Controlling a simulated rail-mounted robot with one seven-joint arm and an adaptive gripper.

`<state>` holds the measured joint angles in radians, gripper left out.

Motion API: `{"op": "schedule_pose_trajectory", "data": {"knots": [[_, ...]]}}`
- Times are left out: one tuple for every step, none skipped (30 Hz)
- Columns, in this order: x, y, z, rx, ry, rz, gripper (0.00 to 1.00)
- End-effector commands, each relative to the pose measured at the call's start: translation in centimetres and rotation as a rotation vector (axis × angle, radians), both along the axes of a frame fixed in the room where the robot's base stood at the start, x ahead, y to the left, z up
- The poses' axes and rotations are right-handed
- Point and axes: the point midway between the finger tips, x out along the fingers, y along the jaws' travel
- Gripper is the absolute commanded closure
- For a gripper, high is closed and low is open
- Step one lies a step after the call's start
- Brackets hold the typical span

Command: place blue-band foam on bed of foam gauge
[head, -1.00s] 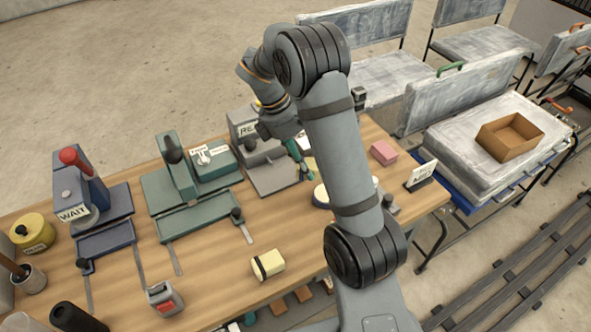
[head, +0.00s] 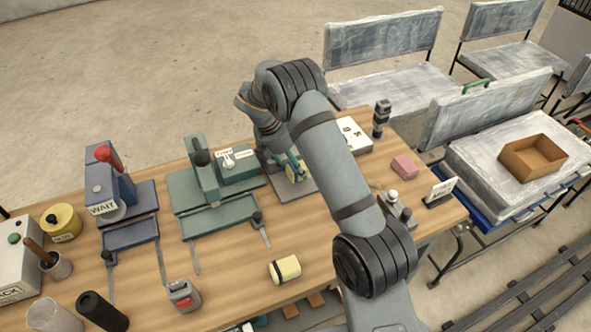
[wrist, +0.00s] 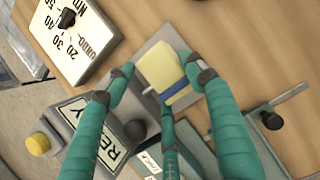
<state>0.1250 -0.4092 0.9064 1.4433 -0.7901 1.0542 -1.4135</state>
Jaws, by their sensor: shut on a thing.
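The blue-band foam is a cream block with a blue band (wrist: 162,73) in the wrist view. My gripper (wrist: 158,92) has its green fingers around it, shut on it. In the head view the gripper (head: 293,165) is over the grey plate of the foam gauge (head: 293,192), and the foam is mostly hidden by fingers and arm. In the wrist view the grey bed plate (wrist: 149,49) lies beneath and around the foam. The gauge's READY sign (wrist: 97,137) and dark knob (wrist: 135,130) are at the lower left. I cannot tell whether the foam touches the bed.
A green press (head: 208,180) and a blue press with a WAIT sign (head: 113,195) stand left. A white dial box (head: 352,134) is behind right. A cream block with a dark band (head: 285,269) lies in front. A pink block (head: 405,167) is right.

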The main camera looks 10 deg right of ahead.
Motion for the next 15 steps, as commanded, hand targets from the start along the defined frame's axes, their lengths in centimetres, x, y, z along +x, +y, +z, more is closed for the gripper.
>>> {"op": "schedule_pose_trajectory", "data": {"knots": [[0.1,0.1,-0.2,0.0,0.001,0.001,0.67],[0.2,0.2,-0.3,0.0,0.001,0.001,0.67],[0.1,0.2,-0.8,-0.001,0.003,0.0,0.67],[0.1,0.2,-1.2,-0.001,0.005,0.001,0.67],[0.1,0.2,-1.6,-0.001,0.004,0.002,0.67],[0.0,0.2,-2.3,-0.001,0.006,0.001,0.67],[0.1,0.2,-2.7,-0.001,0.004,0.002,0.67],[0.1,0.2,-3.1,-0.001,0.003,0.001,0.67],[0.1,0.2,-3.5,0.0,0.003,0.001,0.67],[0.1,0.2,-3.8,0.001,0.002,0.001,0.67],[0.1,0.2,-4.0,0.001,0.001,0.001,0.67],[0.1,0.2,-4.2,0.001,0.001,0.0,0.67],[0.1,0.2,-4.2,0.001,0.0,-0.001,0.67],[0.1,0.2,-4.2,0.001,0.0,-0.001,0.67],[0.1,0.2,-4.2,0.001,0.0,-0.001,0.67]]}}
